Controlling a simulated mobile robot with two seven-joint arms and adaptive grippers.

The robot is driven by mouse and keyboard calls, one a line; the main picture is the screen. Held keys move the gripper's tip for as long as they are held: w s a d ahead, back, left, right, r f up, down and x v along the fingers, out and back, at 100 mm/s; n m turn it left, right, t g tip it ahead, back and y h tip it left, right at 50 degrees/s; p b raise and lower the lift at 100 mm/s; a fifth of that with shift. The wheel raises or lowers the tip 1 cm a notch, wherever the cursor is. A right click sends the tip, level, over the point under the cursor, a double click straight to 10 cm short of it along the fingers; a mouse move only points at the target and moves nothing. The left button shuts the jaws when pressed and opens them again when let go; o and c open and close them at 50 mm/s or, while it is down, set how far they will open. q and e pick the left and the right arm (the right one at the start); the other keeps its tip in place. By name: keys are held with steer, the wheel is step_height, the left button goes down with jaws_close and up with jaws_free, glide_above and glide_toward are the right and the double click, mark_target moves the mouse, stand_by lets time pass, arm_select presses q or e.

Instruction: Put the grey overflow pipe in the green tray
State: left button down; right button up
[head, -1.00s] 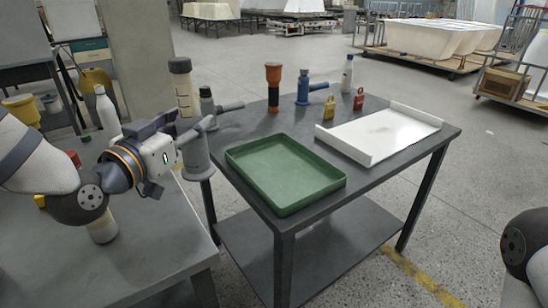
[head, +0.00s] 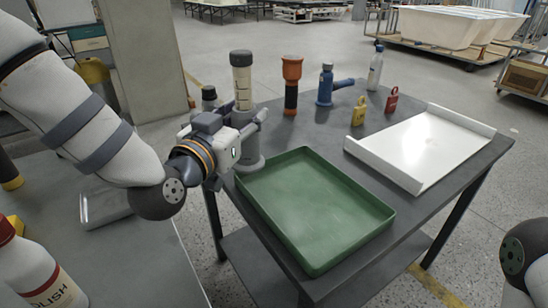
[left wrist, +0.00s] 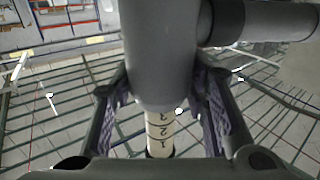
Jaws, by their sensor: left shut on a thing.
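The grey overflow pipe (head: 250,152) is upright, with a flared lower end, a short side branch and a cream numbered section under a dark cap. My left gripper (head: 236,135) is shut on its grey part. In the left wrist view the pipe (left wrist: 162,55) lies between both fingers, its side branch pointing right. The green tray (head: 350,251) is empty on the dark table. The pipe's lower end shows against the tray's back left corner; its height above it I cannot tell. My right gripper is out of view.
A white tray-like panel (head: 425,150) lies right of the green tray. Behind stand an orange-topped torch (head: 291,80), a blue fitting (head: 326,84), a clear bottle (head: 375,68), and yellow (head: 359,112) and red (head: 391,100) padlocks. A dark-capped fitting (head: 209,95) is partly hidden behind my gripper.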

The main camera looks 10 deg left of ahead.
arm_select(q)
steer(key=w+d+f+b, duration=0.1)
steer(key=d+f, duration=0.3)
steer(key=f, duration=0.4)
steer(key=shift+w+f+b, duration=0.3)
steer(key=shift+w+b, duration=0.1)
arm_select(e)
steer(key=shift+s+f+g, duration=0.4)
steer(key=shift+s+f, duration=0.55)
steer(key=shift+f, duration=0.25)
arm_select(q)
steer(key=shift+d+f, duration=0.1)
steer(key=shift+f, duration=0.05)
steer(key=c, duration=0.9)
jaws_free()
steer(key=shift+c, duration=0.2)
